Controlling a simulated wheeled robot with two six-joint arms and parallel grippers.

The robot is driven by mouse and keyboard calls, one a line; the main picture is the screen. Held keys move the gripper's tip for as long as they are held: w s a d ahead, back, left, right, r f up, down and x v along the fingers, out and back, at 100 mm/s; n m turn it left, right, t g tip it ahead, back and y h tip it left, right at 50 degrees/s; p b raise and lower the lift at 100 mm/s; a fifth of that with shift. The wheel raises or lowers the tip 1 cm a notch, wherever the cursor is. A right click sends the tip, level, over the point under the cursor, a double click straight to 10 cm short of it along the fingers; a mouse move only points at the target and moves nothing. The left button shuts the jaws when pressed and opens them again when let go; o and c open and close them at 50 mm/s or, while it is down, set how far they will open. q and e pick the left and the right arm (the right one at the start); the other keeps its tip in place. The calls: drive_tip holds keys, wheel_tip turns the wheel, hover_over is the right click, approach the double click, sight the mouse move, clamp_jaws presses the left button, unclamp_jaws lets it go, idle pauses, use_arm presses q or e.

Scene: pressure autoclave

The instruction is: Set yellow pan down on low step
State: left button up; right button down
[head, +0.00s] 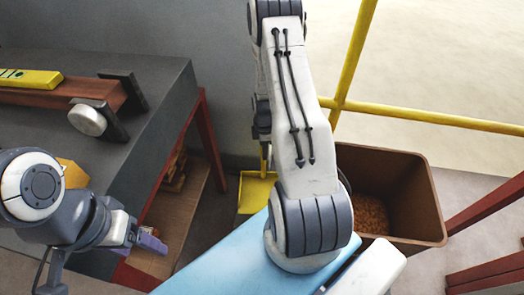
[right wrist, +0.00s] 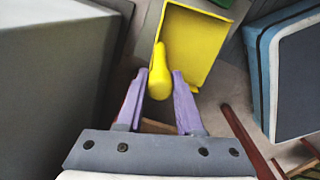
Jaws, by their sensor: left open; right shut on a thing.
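The yellow pan (head: 257,192) is a dustpan with a stubby handle. In the head view it hangs low in the middle, beside my right arm and partly hidden by it. In the right wrist view its open tray (right wrist: 196,42) points away from me, and my right gripper (right wrist: 160,86) is shut on its handle, with one purple finger on each side. My left gripper (head: 152,242) is open and empty at the lower left, by the table's red leg. I cannot make out for sure which surface is the low step.
A dark grey workbench (head: 165,95) with red legs stands at the left, with a wooden lower shelf (head: 178,215). A brown bin (head: 405,190) of brown bits stands right of my right arm. A yellow rail (head: 430,117) runs behind it. Grey floor shows around the pan.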

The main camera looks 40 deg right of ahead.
sight(264, 164)
drive_tip(key=shift+f+b, duration=3.1)
drive_tip(key=shift+f, duration=1.2)
drive_tip(key=shift+f+b, duration=0.3)
drive_tip(key=shift+f, duration=0.15)
drive_tip(key=shift+c, duration=2.3)
unclamp_jaws()
